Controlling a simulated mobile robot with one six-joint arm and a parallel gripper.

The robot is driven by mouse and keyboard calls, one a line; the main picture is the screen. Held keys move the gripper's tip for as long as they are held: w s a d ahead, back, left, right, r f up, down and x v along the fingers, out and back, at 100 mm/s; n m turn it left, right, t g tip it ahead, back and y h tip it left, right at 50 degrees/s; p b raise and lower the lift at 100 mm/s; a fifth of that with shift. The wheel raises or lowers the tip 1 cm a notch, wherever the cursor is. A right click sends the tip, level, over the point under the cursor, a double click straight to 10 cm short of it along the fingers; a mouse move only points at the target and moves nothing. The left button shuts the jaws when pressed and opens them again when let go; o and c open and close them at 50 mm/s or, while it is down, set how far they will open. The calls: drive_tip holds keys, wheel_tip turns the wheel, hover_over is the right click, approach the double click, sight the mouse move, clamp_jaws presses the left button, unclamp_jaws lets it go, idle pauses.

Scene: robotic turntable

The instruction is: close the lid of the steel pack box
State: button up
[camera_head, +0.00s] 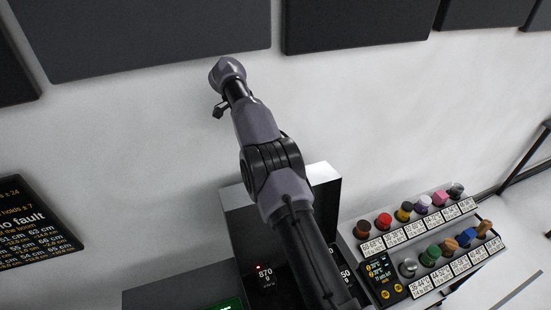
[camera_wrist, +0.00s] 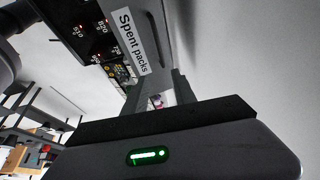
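A box with a dark front and a bright steel-looking side (camera_head: 325,195) stands behind my arm in the head view. My arm covers much of it, and I cannot tell whether it is the steel pack box or how its lid stands. In the wrist view a grey panel carries a white "Spent packs" label (camera_wrist: 134,41), seen tilted. My gripper (camera_wrist: 158,88) shows in the wrist view with two grey fingers apart and nothing visibly held between them. In the head view the arm reaches up toward the wall, and the fingers cannot be made out.
A rack of coloured knobs with white labels (camera_head: 425,232) stands at the right, with a small dark display (camera_head: 380,273) beside it. Digital readouts (camera_head: 265,277) show low in the middle. A dark text board (camera_head: 35,222) is at the left. The pale wall (camera_head: 130,130) is bare around the wrist.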

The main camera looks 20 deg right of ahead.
drive_tip(key=x, duration=1.4)
drive_tip(key=shift+f, duration=0.3)
drive_tip(key=shift+w+d+f, duration=0.1)
drive_tip(key=shift+w+f, duration=0.05)
drive_tip(key=shift+f, duration=0.2)
clamp_jaws()
